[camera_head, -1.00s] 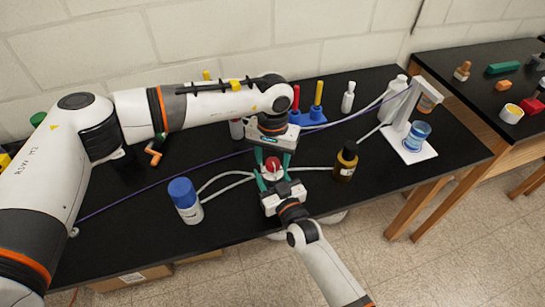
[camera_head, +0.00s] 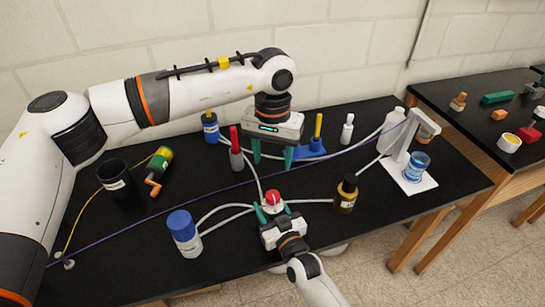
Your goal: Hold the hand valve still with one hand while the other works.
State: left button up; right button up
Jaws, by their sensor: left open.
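The hand valve (camera_head: 272,199), with a red knob and pale tubes running to it, is near the front middle of the black table. My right gripper (camera_head: 272,213) comes from the front edge. Its teal fingers are on both sides of the valve body and look closed against it; the exact contact is hard to see. My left gripper (camera_head: 273,158) is open and empty, pointing down behind the valve, with its fingers apart and clear of the knob.
A blue-capped bottle (camera_head: 184,236) stands left of the valve, an amber bottle (camera_head: 345,196) right. A black cup (camera_head: 116,183) and green-yellow crank tool (camera_head: 157,168) are at left. A purple cord (camera_head: 205,203) crosses the table. A white stand (camera_head: 395,147) is at right.

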jog(key=o, duration=1.1)
jog(key=shift+s, duration=0.1)
